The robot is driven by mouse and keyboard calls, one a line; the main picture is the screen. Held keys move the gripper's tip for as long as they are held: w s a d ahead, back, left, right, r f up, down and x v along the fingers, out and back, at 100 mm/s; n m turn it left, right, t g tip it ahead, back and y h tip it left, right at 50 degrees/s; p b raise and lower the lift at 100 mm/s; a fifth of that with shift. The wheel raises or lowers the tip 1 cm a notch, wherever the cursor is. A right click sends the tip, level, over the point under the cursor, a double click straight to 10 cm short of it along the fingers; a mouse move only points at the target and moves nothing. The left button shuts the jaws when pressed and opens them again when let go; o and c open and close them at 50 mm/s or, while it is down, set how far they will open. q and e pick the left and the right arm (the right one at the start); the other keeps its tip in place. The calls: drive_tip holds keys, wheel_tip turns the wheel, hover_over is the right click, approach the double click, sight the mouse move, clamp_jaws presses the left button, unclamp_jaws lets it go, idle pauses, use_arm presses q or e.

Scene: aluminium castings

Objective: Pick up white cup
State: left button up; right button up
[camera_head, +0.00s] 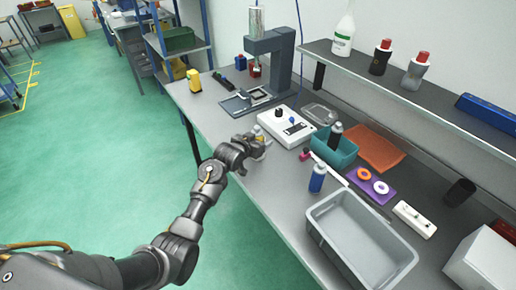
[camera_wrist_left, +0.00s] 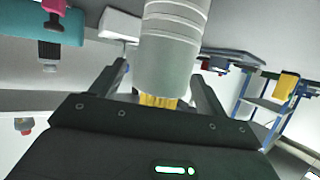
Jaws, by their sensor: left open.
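The white cup (camera_wrist_left: 170,50) is large in the left wrist view, pale with ridges around it, and its end reaches down between my two fingers. In the head view only a small pale part of the cup (camera_head: 258,131) shows at my left gripper (camera_head: 257,146), over the grey table. My left gripper, also in the left wrist view (camera_wrist_left: 163,82), is open, with one finger on each side of the cup. Whether a finger touches the cup cannot be told. My right gripper is not in view.
A white device (camera_head: 283,126) with a black knob stands just behind the gripper. A teal bin (camera_head: 345,153), a blue bottle (camera_head: 318,178) and a grey crate (camera_head: 338,250) are to the right. The table (camera_head: 213,125) is bare to the left of the gripper.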

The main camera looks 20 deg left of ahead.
use_arm(q)
drive_tip(key=shift+w, duration=0.1)
drive_tip(key=c, duration=1.3)
drive_tip(key=shift+c, duration=0.4)
drive_tip(key=shift+r, duration=0.1)
